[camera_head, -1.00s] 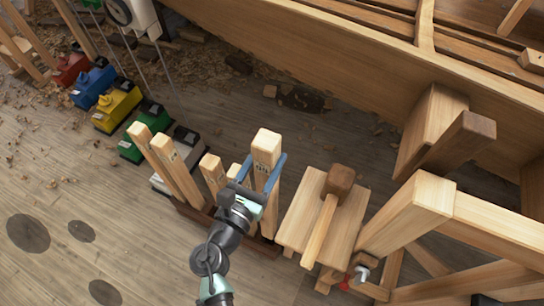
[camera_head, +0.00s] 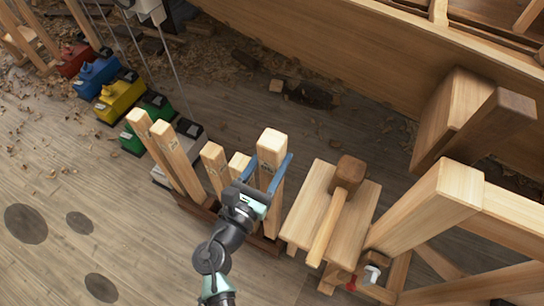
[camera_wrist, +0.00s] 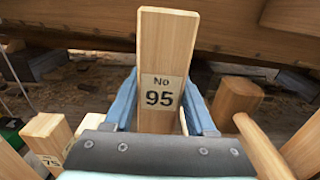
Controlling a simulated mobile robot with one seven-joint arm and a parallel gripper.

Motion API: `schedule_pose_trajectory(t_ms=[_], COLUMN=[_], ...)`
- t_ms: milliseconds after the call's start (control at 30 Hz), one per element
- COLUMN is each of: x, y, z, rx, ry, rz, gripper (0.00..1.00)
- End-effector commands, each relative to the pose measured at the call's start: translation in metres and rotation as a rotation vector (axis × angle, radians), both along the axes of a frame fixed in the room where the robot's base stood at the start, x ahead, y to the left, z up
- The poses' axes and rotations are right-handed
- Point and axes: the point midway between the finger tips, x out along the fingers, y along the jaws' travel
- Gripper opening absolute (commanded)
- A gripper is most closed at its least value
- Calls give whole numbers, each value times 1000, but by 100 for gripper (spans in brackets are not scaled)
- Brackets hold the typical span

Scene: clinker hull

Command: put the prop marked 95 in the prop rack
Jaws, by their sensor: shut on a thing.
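The prop marked 95 (camera_head: 271,150) is a pale upright timber post; its label shows clearly in the wrist view (camera_wrist: 162,92). My gripper (camera_head: 264,172) is shut on it, with one blue finger on each side, also seen in the wrist view (camera_wrist: 160,100). The prop rack (camera_head: 188,207) is a low dark wooden base holding several pale posts to the left of my gripper. Prop 95 stands at the rack's right end. My gripper and arm hide part of the rack, and I cannot tell whether the prop's foot is seated in it.
A wooden stool (camera_head: 307,205) with a mallet (camera_head: 345,180) on it stands close to the right of prop 95. Neighbouring posts (camera_head: 214,165) stand close on the left. Coloured boxes (camera_head: 120,97) line the floor at upper left. The hull (camera_head: 330,45) spans the back.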

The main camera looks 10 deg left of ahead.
Motion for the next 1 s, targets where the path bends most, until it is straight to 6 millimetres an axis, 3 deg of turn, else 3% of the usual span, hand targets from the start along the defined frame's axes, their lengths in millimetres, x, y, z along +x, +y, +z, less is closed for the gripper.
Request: schedule_pose_trajectory(t_ms=[1000], x=[1], y=[0], z=[-56], rx=[-1], ry=[-5], rz=[-1], gripper=[0])
